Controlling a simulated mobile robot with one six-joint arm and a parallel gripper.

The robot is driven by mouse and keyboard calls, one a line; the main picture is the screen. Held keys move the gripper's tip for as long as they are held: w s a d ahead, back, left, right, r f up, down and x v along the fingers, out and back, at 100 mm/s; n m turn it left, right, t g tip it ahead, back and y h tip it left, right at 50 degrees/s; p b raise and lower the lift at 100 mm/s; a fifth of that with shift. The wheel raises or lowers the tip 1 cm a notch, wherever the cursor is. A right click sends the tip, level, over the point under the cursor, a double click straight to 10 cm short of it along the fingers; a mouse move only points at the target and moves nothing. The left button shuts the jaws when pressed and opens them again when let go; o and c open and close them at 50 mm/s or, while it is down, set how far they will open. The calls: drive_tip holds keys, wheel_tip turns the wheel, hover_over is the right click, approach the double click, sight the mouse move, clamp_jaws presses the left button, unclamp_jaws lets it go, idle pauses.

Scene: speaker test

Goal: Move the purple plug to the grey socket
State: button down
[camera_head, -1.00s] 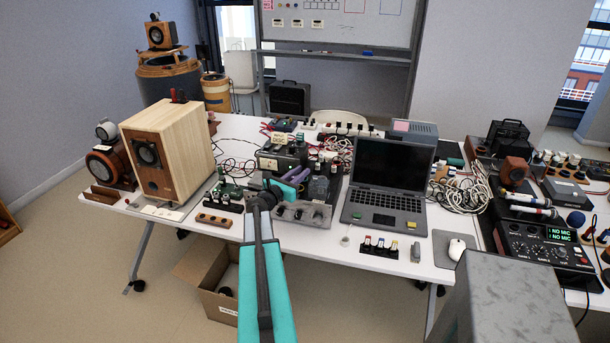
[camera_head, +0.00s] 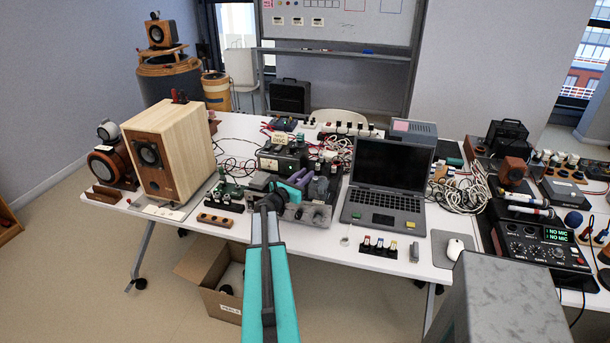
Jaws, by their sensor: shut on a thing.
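My gripper (camera_head: 290,188) is at the end of my teal arm, over the middle of the white table. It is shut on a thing. Purple shows at the gripper, and I take the held thing to be the purple plug (camera_head: 300,177), but plug and fingers are hard to tell apart at this size. A grey panel (camera_head: 318,216) with several sockets or plugs lies just below and right of the gripper in the picture. I cannot tell which of these is the grey socket, and my arm and gripper hide part of this area.
A wooden speaker (camera_head: 180,150) stands at left. An open laptop (camera_head: 385,190) stands right of the panel. A dark amplifier-like box (camera_head: 282,158) is behind the gripper. A row of small plugs (camera_head: 378,247) is at the front edge. Cables crowd the back.

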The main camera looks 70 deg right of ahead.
drive_tip(key=shift+f, duration=0.25)
drive_tip(key=shift+f, duration=0.2)
drive_tip(key=c, duration=1.6)
unclamp_jaws()
drive_tip(key=shift+p, duration=0.3)
drive_tip(key=shift+a+f+b, duration=0.15)
drive_tip(key=shift+a+b, duration=0.15)
drive_tip(key=b+v, duration=0.2)
drive_tip(key=v, duration=0.2)
drive_tip(key=shift+a, duration=0.15)
drive_tip(key=shift+r+b+v, duration=0.1)
drive_tip(key=shift+b+v, duration=0.65)
drive_tip(key=shift+v, duration=1.5)
drive_tip(key=shift+r+b+v, duration=0.15)
drive_tip(key=shift+b+v, duration=0.55)
drive_tip(key=shift+v, duration=1.55)
